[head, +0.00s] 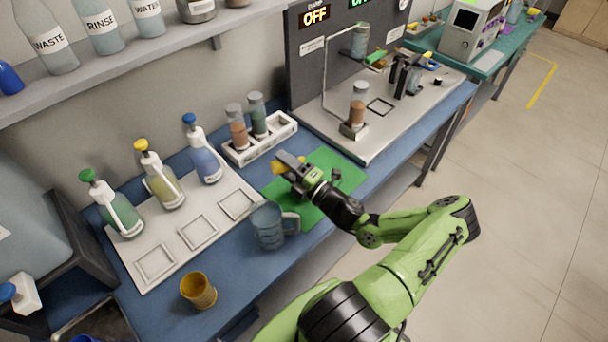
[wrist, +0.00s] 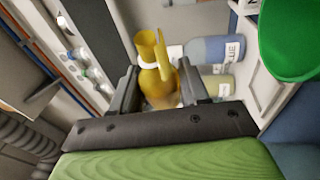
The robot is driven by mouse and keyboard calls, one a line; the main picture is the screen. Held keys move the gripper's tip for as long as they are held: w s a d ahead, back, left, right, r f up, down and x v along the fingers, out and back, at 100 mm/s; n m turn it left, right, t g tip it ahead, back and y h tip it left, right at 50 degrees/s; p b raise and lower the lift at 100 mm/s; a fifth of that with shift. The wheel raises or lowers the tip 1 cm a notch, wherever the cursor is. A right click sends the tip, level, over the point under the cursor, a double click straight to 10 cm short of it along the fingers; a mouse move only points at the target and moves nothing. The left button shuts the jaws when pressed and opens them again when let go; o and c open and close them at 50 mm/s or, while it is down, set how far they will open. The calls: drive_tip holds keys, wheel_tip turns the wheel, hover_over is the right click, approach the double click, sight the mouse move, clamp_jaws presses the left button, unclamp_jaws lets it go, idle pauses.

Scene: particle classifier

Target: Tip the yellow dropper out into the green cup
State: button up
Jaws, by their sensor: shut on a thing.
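My gripper (head: 284,166) is shut on the yellow dropper (head: 277,168) above the green mat in the head view. The wrist view shows the dropper (wrist: 158,72) between the two fingers of my gripper (wrist: 160,88), with a pale collar and a yellow top. In the head view my gripper hides most of it, so its exact tilt cannot be told. A rounded green shape (wrist: 302,38) fills the upper right of the wrist view, cut off by the frame. It may be the green cup. No green cup is clearly seen in the head view.
A clear mug (head: 268,226) stands just in front of the green mat (head: 340,171). A yellow cup (head: 198,291) is near the front edge. Pump bottles (head: 163,184) line a white board at left. A white rack (head: 262,143) with vials is behind my gripper.

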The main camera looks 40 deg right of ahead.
drive_tip(key=shift+r+m, duration=0.2)
drive_tip(key=shift+m, duration=0.1)
drive_tip(key=shift+s+d+f+m+t+h, duration=0.1)
drive_tip(key=shift+f+m+t+h, duration=0.2)
drive_tip(key=shift+m, duration=0.4)
drive_tip(key=shift+w+d+f+m+t+h, duration=0.1)
drive_tip(key=shift+d+f+m+t+h, duration=0.15)
drive_tip(key=shift+m, duration=0.45)
drive_tip(key=shift+s+f+m+t+h, duration=0.1)
drive_tip(key=shift+f+m+t+h, duration=0.2)
drive_tip(key=shift+m, duration=0.4)
idle(3.1)
drive_tip(key=shift+d+r+m+t+h, duration=0.25)
drive_tip(key=shift+r+m+h, duration=0.15)
drive_tip(key=shift+m, duration=0.5)
idle(1.6)
